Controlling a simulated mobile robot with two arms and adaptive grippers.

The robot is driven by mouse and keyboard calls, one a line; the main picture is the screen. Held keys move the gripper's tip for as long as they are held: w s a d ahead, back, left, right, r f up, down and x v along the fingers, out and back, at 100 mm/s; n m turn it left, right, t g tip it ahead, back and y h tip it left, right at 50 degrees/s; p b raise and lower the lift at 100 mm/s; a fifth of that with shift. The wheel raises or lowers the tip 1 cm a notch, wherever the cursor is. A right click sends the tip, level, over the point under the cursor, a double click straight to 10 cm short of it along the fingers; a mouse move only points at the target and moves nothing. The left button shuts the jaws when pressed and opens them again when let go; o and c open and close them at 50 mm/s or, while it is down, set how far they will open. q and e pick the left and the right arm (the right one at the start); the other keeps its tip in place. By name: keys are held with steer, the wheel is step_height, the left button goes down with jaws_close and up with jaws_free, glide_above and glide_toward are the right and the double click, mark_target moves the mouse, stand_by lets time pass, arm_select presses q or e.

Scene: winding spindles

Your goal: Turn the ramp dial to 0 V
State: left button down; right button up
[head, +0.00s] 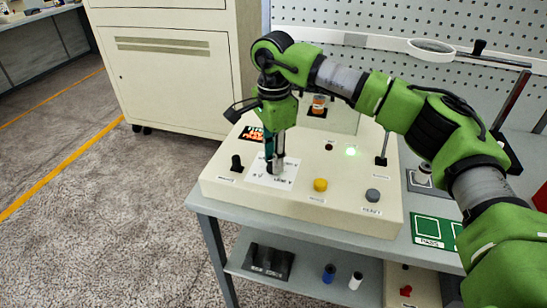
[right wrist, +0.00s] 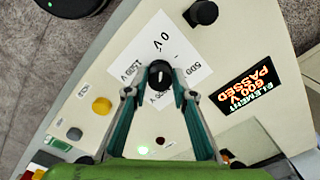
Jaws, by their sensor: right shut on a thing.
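The ramp dial (right wrist: 160,74) is a small black knob with a white mark, on a white label plate (right wrist: 150,30) on the sloped panel. The plate reads 0 V, 500 and 1500 V around the dial; the label below it is partly hidden. In the head view, the right gripper (head: 275,168) points down onto the plate and mostly hides the dial. My left gripper is not in view.
The cream tester (head: 225,190) stands on a grey bench. A black knob (head: 237,163), yellow button (head: 320,184), grey button (head: 372,196) and lit green lamp (head: 351,151) surround the plate. The orange-lettered display (right wrist: 247,86) appears to read 600 V and PASSED.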

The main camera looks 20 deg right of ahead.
steer(key=shift+w+r+n, duration=0.1)
steer(key=shift+r+n, duration=0.05)
steer(key=shift+n, duration=0.25)
steer(key=o, duration=1.1)
step_height(320, 180, up, 12)
